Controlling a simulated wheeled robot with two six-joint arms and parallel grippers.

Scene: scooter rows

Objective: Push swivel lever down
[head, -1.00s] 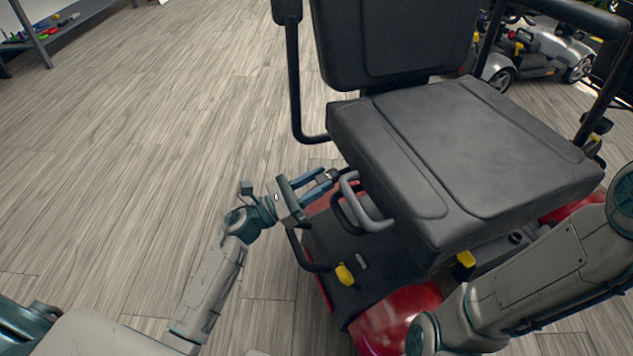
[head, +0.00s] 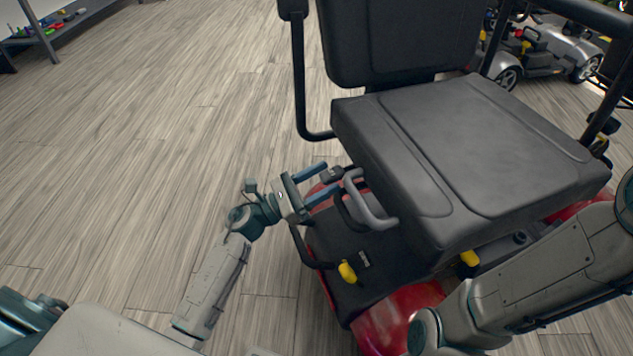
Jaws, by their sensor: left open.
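A grey looped lever (head: 366,203) sticks out from under the left side of the black seat (head: 468,150) of a red scooter (head: 402,312). A darker bar is partly visible just behind and below it. No label shows which one is the swivel lever. My left gripper (head: 327,178) is open, its two blue fingers spread apart and pointing right towards the lever. The fingertips are close to the lever's upper left end; I cannot tell whether they touch it. Nothing shows between the fingers. My right arm crosses the lower right, and its gripper is not visible.
A black armrest (head: 299,85) hangs left of the backrest. Silver scooters (head: 540,50) stand at the back right. The wooden floor (head: 150,130) at left is clear.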

